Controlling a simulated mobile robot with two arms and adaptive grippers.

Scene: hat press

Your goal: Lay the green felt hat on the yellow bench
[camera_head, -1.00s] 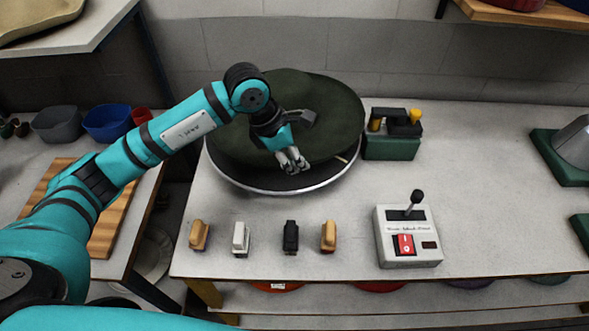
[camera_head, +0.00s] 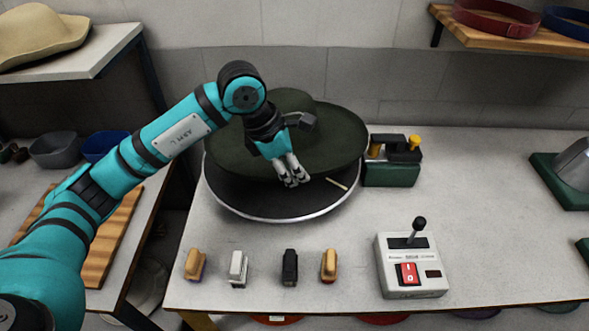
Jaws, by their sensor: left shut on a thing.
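The dark green felt hat (camera_head: 330,138) has a wide brim and a round crown. It is in the middle of the head view, over a round dark plate with a pale rim (camera_head: 275,213). A dark band of plate shows below the brim's near edge, and the hat appears raised off it. My left gripper (camera_head: 292,180) is shut on the near part of the hat's brim. No clearly yellow bench shows. My right gripper is not in view.
A green box with yellow-topped parts (camera_head: 390,172) stands close right of the plate. Several small brushes or blocks (camera_head: 290,267) and a switch box with a lever (camera_head: 410,266) line the front of the grey table (camera_head: 480,230). Shelves hang at both upper corners.

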